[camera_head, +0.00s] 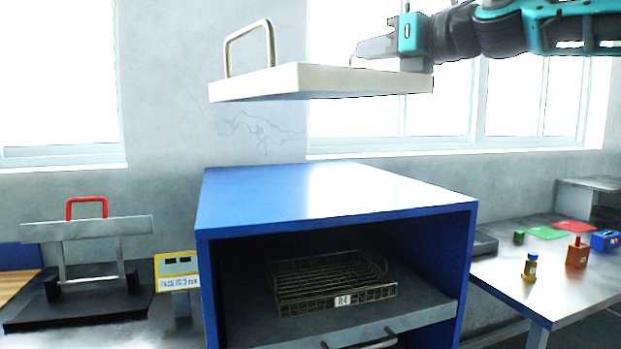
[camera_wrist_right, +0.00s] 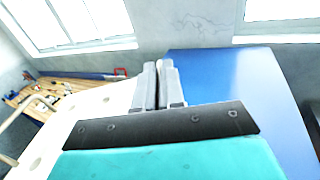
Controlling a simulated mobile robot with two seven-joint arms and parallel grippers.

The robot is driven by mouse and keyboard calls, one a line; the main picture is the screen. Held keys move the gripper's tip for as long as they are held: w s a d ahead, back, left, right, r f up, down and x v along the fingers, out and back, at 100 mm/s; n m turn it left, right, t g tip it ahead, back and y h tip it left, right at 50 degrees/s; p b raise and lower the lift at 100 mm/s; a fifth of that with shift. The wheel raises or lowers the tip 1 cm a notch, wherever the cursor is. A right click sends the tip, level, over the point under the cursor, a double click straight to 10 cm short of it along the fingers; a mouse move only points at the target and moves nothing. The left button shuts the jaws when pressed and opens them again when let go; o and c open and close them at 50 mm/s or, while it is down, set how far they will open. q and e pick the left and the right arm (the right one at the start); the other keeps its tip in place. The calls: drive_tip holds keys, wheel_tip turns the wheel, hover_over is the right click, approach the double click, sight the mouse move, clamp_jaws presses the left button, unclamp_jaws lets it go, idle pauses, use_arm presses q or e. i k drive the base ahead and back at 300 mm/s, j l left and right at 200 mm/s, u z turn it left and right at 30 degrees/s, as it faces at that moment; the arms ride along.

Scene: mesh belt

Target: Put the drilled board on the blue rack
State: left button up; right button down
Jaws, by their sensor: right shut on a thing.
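The drilled board (camera_head: 320,82) is a flat white slab with an upright metal handle (camera_head: 250,48) at its left end. It hangs level in the air above the blue rack (camera_head: 330,195), a blue open-fronted cabinet with a bare flat top. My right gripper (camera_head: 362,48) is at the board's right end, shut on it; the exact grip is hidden. In the right wrist view the gripper's fingers (camera_wrist_right: 158,75) are close together, with the white board (camera_wrist_right: 75,110) and its holes at left and the blue top (camera_wrist_right: 225,75) at right. My left gripper is out of view.
A wire basket labelled R4 (camera_head: 335,285) sits on the rack's inner shelf. Left stands a black fixture (camera_head: 85,305) with a red handle and a yellow-framed sign (camera_head: 178,270). Right is a table (camera_head: 550,280) with small blocks and a bottle.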

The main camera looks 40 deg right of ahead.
sight(330, 194)
drive_tip(key=i+l, duration=0.5)
drive_tip(key=l, duration=0.2)
drive_tip(key=i+j+z, duration=0.35)
